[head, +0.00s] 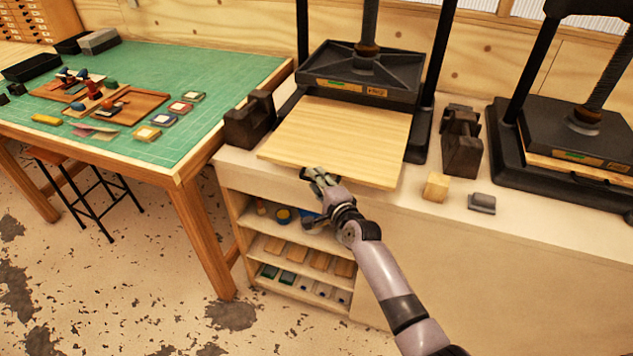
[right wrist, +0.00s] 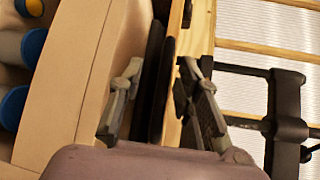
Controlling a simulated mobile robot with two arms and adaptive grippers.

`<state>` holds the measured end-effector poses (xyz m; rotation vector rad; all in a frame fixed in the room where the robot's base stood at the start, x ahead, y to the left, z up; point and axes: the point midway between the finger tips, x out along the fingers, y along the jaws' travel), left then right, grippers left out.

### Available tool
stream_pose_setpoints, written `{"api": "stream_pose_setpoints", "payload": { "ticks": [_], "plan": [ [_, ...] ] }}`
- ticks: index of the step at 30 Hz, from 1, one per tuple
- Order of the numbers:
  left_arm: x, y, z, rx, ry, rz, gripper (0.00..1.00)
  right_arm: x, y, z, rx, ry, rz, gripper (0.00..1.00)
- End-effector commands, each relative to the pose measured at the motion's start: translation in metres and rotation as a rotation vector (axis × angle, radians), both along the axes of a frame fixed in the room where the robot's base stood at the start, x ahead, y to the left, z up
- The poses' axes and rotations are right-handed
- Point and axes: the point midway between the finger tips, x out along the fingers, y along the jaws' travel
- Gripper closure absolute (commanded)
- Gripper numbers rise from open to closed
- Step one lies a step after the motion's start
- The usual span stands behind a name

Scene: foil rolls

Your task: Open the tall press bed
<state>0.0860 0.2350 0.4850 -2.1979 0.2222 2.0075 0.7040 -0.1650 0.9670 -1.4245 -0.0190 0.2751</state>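The tall press (head: 368,72) stands in the middle of the head view, its black plate raised on a screw. Its pale wooden bed (head: 340,135) sticks out forward from under the plate, its front near the counter's front edge. My right gripper (head: 318,180) is at the bed's front edge, and hides part of it. In the right wrist view, its two fingers (right wrist: 160,75) are spread, with a dark bar (right wrist: 153,85) and the wooden edge (right wrist: 178,60) between them. A gap shows between the left finger and the bar. My left gripper is not in view.
A second, lower press (head: 575,130) stands at the right. Dark blocks (head: 461,143) flank the tall press. A small wooden block (head: 436,187) and a grey piece (head: 482,203) lie on the counter. Open shelves (head: 290,235) are below. A green-topped table (head: 215,75) is at left.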

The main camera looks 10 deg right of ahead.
Motion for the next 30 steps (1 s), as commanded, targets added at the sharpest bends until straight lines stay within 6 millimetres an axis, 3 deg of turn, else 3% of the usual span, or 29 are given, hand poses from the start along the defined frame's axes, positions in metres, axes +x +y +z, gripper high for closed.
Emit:
{"api": "stream_pose_setpoints", "payload": {
  "ticks": [11, 24, 30],
  "plan": [
    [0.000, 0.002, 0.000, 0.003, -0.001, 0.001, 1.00, -0.009, -0.002, 0.002, 0.000, -0.003, -0.001, 0.70],
    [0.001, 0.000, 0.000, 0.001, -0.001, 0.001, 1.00, -0.083, -0.017, 0.013, -0.001, -0.001, -0.001, 0.70],
    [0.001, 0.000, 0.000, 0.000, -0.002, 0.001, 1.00, -0.108, -0.023, 0.017, -0.001, -0.001, -0.001, 0.70]
  ]
}}
